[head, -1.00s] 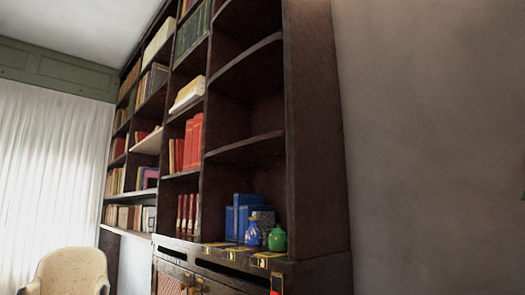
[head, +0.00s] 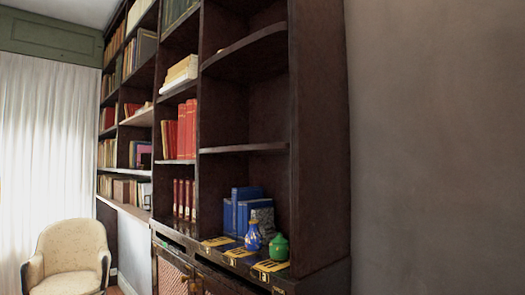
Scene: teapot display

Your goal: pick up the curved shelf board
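A dark brown shelf board with a curved front edge (head: 246,52) spans the upper part of the right-hand column of a tall bookcase. Its underside shows from below, and its top is mostly hidden. A second, straighter board (head: 246,149) sits lower in the same column, with nothing visible on it. I cannot tell how either board is fixed. Neither of my grippers is in view.
Blue books (head: 243,208), a blue vase (head: 253,237) and a green pot (head: 279,247) stand on the ledge below. A cream armchair (head: 70,257) stands at left. A bare wall (head: 430,150) is at right.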

